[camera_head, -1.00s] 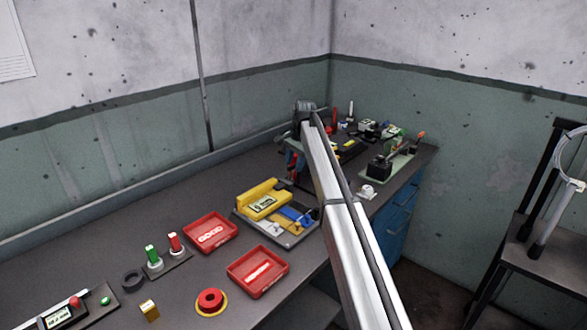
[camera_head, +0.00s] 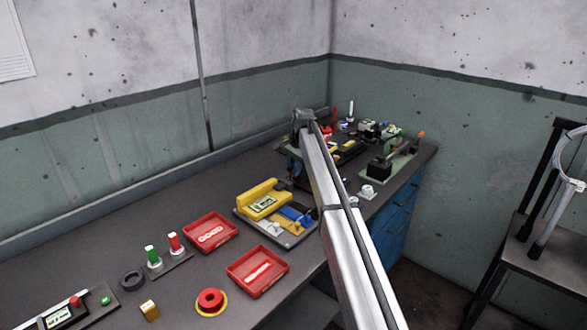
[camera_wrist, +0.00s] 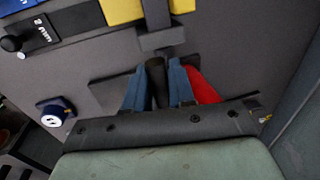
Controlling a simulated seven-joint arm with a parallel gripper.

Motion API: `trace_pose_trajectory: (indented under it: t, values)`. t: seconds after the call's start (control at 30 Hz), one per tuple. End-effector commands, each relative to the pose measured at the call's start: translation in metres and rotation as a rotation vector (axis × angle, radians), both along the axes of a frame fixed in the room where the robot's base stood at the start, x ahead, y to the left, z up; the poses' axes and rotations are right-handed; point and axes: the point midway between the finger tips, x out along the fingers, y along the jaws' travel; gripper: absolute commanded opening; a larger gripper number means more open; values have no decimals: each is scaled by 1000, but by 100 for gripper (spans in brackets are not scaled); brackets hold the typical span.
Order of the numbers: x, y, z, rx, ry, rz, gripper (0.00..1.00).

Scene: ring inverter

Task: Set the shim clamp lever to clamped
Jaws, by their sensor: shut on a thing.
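My gripper (camera_wrist: 157,68) has two blue fingers, shut on a dark, rounded lever handle (camera_wrist: 155,84) in the wrist view. A dark grey bar with a crosspiece (camera_wrist: 158,38) stands just beyond the fingertips, near a yellow part (camera_wrist: 122,10). I cannot tell whether the bar and handle are one piece, or which way the lever is set. In the head view my gripper (camera_head: 293,165) is small and dark at the back of the bench, left of my arm; the lever is hidden there.
A red part (camera_wrist: 204,86) lies close right of the fingers. A black slider marked "2 mm" (camera_wrist: 36,35) and a round white-topped knob (camera_wrist: 54,115) are to the left. In the head view, a yellow fixture (camera_head: 262,200) and red trays (camera_head: 258,272) stand nearer on the bench (camera_head: 110,225).

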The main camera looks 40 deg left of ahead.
Motion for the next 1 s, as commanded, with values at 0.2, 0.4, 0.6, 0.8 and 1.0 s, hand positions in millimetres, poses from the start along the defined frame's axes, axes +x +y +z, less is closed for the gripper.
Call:
trace_pose_trajectory:
  t: [0.2, 0.4, 0.6, 0.8, 1.0]
  values:
    - [0, 0, 0, 0, 0, 0, 0]
    - [0, 0, 0, 0, 0, 0, 0]
    - [0, -2, 0, 15, 0, -1, 0]
    - [-1, -10, -2, 88, 2, -3, 0]
    - [-1, -22, -8, 236, 2, -3, 0]
